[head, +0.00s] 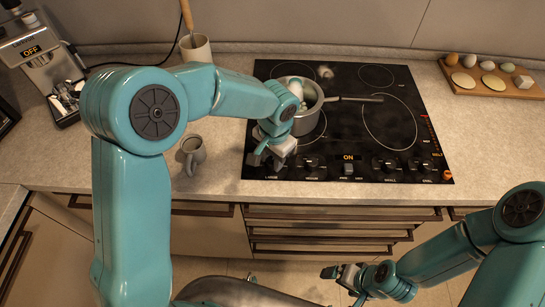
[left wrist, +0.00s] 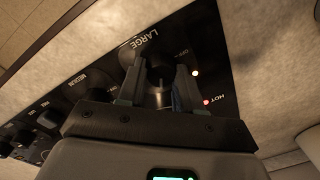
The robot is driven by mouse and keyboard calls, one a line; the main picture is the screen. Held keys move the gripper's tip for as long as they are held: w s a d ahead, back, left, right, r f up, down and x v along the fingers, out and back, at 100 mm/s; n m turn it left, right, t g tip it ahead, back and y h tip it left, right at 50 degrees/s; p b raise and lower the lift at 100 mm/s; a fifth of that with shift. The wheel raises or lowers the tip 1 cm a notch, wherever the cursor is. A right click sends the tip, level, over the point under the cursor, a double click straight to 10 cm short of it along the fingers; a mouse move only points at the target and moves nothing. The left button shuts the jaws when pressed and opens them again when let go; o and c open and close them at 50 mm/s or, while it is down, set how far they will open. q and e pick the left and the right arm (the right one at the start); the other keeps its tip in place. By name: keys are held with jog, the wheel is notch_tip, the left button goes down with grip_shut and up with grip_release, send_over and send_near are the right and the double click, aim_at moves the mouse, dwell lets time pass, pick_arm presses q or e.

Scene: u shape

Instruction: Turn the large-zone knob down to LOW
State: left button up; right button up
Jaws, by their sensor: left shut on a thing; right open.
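The large-zone knob (left wrist: 160,72) is dark and round, beside the printed word LARGE on the black hob panel in the left wrist view. My left gripper (left wrist: 160,88) has a finger on each side of it and is shut on it. In the head view my left gripper (head: 268,160) is at the front left corner of the hob (head: 345,130) and hides this knob. The knob's exact setting cannot be read. A red light beside HOT is lit in the left wrist view. My right gripper (head: 343,274) is open and empty, low in front of the drawers.
A pot (head: 312,120) with its handle pointing right stands on the hob behind my left gripper. The medium knob (head: 311,166) is close on the right. Several eggs lie on a board (head: 490,85) at back right.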

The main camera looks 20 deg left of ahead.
pick_arm(q)
jog(key=n+b, duration=0.2)
jog(key=shift+f+n, duration=0.15)
jog(key=shift+n, duration=0.15)
jog(key=n+b, duration=0.2)
jog(key=shift+w+n, duration=0.1)
jog(key=shift+n, duration=0.3)
jog(key=n+b, duration=0.1)
jog(key=n, duration=0.2)
jog(key=shift+b, duration=0.4)
jog(key=shift+r+n+b, duration=0.25)
jog(key=shift+n+b, duration=0.2)
jog(key=shift+n, duration=1.05)
jog(key=o, duration=1)
jog(key=shift+g, duration=0.3)
jog(key=shift+o, duration=0.2)
